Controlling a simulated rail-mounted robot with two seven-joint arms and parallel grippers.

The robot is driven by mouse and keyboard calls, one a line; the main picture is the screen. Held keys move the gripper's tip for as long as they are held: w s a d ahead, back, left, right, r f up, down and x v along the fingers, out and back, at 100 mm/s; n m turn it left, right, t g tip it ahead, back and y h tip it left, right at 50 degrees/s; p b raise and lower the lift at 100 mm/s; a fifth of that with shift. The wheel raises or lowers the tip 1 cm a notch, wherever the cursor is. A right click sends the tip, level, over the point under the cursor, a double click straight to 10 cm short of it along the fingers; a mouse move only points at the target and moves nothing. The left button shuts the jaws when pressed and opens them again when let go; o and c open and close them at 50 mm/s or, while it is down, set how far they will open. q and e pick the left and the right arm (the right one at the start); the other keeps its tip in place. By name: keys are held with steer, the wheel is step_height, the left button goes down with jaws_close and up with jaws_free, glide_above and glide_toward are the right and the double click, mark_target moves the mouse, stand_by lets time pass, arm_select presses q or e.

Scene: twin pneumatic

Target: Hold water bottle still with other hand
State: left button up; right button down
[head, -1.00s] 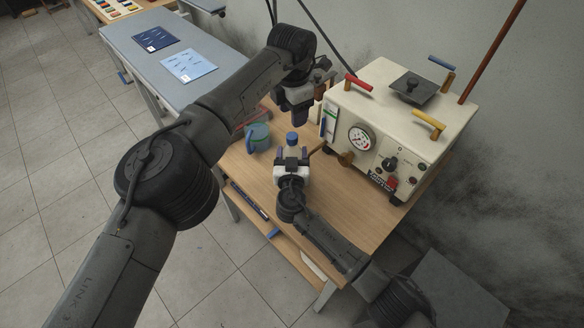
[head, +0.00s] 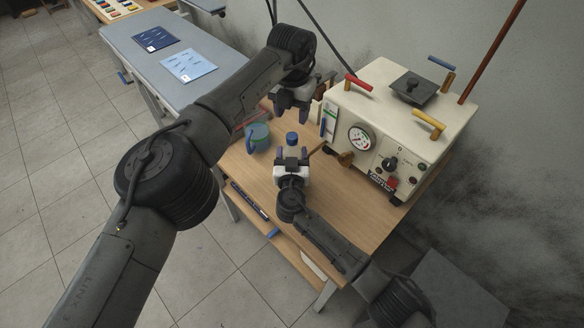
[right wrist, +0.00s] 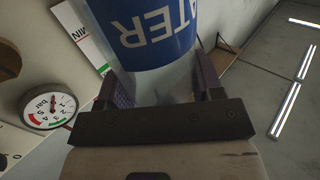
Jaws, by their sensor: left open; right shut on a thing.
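The gripper hides most of the bottle in the head view.
A cream pneumatic unit (head: 400,122) with a gauge (head: 359,139) and coloured handles stands to the right. A grey-blue bench (head: 205,42) with two sheets is behind left. The table front is mostly clear.

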mark_target(292, 136)
arm_select(q)
steer(key=shift+f, duration=4)
steer(key=c, duration=0.9)
steer(key=o, duration=1.1)
steer(key=shift+c, duration=0.2)
step_height(292, 136, up, 12)
arm_select(e)
steer(key=shift+c, duration=0.9)
jaws_free()
